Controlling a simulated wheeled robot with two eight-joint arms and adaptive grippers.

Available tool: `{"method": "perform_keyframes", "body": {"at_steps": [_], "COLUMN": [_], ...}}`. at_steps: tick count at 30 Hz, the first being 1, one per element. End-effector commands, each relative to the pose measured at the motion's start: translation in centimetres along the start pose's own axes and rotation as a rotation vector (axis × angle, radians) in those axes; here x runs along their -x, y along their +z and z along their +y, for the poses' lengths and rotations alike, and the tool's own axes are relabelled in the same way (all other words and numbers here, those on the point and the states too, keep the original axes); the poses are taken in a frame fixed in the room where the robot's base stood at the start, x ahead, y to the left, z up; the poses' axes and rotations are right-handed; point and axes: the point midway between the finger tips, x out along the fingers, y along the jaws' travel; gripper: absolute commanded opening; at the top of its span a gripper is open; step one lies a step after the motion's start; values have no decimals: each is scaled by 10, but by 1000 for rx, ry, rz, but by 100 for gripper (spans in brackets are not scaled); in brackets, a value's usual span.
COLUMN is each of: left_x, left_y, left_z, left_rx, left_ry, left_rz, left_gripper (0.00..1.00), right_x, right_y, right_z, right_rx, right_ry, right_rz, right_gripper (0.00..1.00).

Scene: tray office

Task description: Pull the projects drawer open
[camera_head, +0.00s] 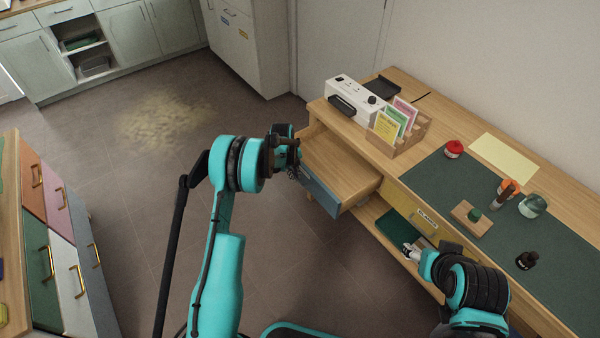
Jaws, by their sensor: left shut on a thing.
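A blue-fronted drawer (322,192) is pulled out from the left part of the wooden desk, and its bare wooden inside shows. Its label is hidden, so I cannot read whether it says projects. My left gripper (294,160) is shut at the left part of the blue front, on what appears to be its handle, which the gripper mostly hides. A yellow drawer (405,205) with a small label sits closed to the right of it. My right gripper (410,252) is low in front of the desk, below the yellow drawer; its fingers are too small to read.
The desk top (352,142) bears a white box (352,95), a card holder (400,145), and a green mat (425,178) with several small items. A cabinet with coloured drawers (62,225) stands at the left.

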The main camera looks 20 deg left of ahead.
Motion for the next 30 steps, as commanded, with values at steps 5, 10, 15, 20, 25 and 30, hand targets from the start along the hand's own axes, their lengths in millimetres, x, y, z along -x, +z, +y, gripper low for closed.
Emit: {"method": "perform_keyframes", "body": {"at_steps": [5,10,15,20,25,30], "left_x": [5,6,6,6,6,19], "left_y": [1,1,1,1,1,1], "left_z": [31,35,35,35,35,34], "left_rx": [2,0,0,0,0,0], "left_ry": [1,1,0,0,0,0], "left_rz": [-1,-1,-1,-1,-1,-1], "left_gripper": [0,0,0,17,17,17], "right_x": [-3,-3,-3,-3,-3,-3], "right_y": [2,2,2,2,2,2], "right_z": [0,0,0,0,0,0], "right_rx": [0,0,0,0,0,0], "right_ry": [0,0,0,0,0,0], "right_rz": [0,0,0,0,0,0], "right_gripper": [59,59,59,59,59,59]}}
